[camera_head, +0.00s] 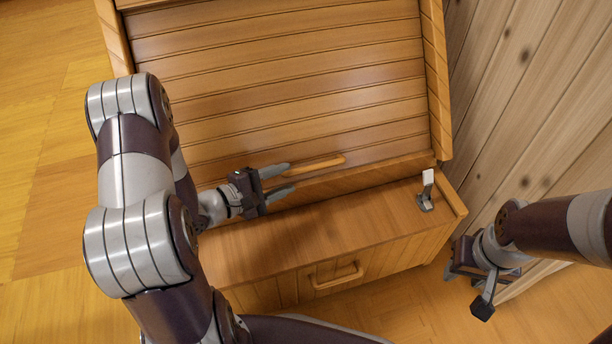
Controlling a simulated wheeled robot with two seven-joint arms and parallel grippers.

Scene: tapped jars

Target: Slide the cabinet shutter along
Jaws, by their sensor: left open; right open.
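The cabinet shutter (285,78) is a slatted wooden roll front that covers the sloping upper part of the cabinet. Its wooden handle (314,163) is a horizontal bar near the shutter's lower edge. My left gripper (288,181) is open, with one finger above and one below the line of the handle, close to the handle's left end. I cannot tell whether the fingers touch it. My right gripper (470,288) is open and empty, low at the right, beside the cabinet and away from the shutter.
A ledge (330,225) runs below the shutter, with a small grey and white fitting (426,192) at its right end. Below is a drawer front with a handle (336,275). A plank wall (530,100) stands close on the right. Open wooden floor (45,130) lies left.

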